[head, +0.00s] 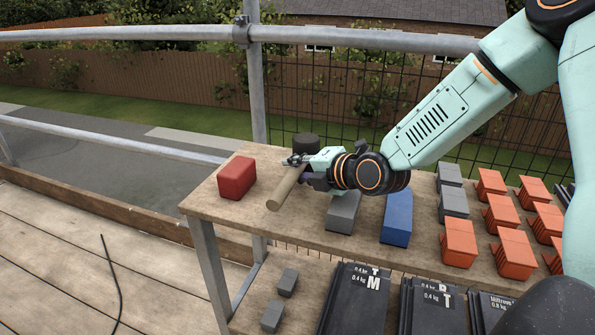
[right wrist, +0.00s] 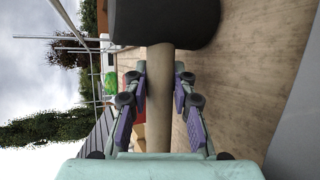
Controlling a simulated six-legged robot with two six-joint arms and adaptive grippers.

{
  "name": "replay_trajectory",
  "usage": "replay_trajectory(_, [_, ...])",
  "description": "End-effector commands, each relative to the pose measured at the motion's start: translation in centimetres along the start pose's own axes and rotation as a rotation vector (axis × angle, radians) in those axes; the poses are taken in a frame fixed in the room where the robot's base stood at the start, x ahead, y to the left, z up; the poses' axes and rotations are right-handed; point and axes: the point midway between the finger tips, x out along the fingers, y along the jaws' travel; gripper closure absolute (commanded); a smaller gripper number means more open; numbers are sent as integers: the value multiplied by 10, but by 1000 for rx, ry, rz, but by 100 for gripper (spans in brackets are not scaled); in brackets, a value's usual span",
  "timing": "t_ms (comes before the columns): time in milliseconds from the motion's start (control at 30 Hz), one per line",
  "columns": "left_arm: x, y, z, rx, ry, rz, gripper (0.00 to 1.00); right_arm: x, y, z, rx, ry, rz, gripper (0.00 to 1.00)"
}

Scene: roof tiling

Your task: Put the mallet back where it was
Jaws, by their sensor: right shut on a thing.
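The mallet has a pale wooden handle (head: 286,188) and a dark head (head: 305,143). In the head view it is at the left part of the wooden table (head: 225,208), with its head towards the back. My right gripper (head: 306,170) is shut on the handle. In the right wrist view the handle (right wrist: 160,100) runs between the purple fingers of the right gripper (right wrist: 160,85), and the dark head (right wrist: 165,22) is beyond them. I cannot tell whether the mallet touches the tabletop. My left gripper is not in view.
A red block (head: 237,178) stands left of the mallet. A grey block (head: 343,212) and a blue block (head: 397,218) stand to its right, then several orange pieces (head: 459,243). Dark tiles (head: 352,300) lie on the lower shelf. A metal rail (head: 130,33) runs behind.

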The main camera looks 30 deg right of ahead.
Motion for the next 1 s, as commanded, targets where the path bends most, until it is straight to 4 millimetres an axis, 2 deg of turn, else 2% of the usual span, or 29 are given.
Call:
replay_trajectory(133, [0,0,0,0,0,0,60,1,-1,0,-2,-2,4,100])
replay_trajectory(167, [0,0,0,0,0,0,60,1,-3,-1,0,0,-1,75])
replay_trajectory(400, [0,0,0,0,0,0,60,1,-2,0,0,0,0,54])
replay_trajectory(767, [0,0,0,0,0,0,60,0,1,0,0,-1,2,53])
replay_trajectory(1000, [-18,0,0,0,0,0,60,-21,3,2,8,-3,0,53])
